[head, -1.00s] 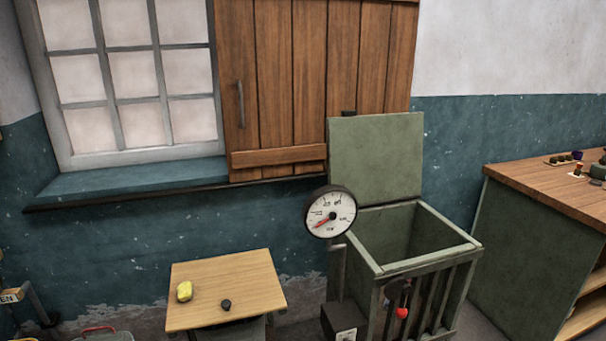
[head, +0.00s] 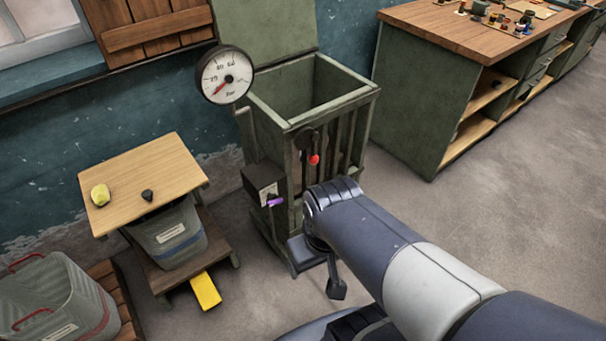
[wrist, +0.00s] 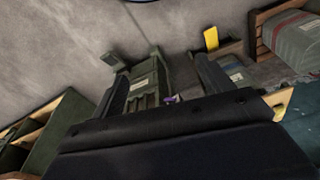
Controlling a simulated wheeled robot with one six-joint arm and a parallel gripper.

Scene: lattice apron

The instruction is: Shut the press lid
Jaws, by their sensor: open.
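The press is a green slatted box (head: 330,90) with an open top, next to the wall in the head view. Its flat green lid (head: 268,25) stands upright at the back edge, open; its top is cut off by the frame. My gripper (head: 320,265) is low in front of the press, apart from the lid and partly hidden by my arm. In the wrist view my gripper (wrist: 165,75) has its fingers apart with nothing between them. I cannot make out the lid there.
Left of the press is a small wooden table (head: 145,175) with a yellow lump and a dark knob, and a grey bin (head: 170,240) underneath. A yellow block (head: 205,290) lies before it. A workbench (head: 430,110) stands right. The floor at right is clear.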

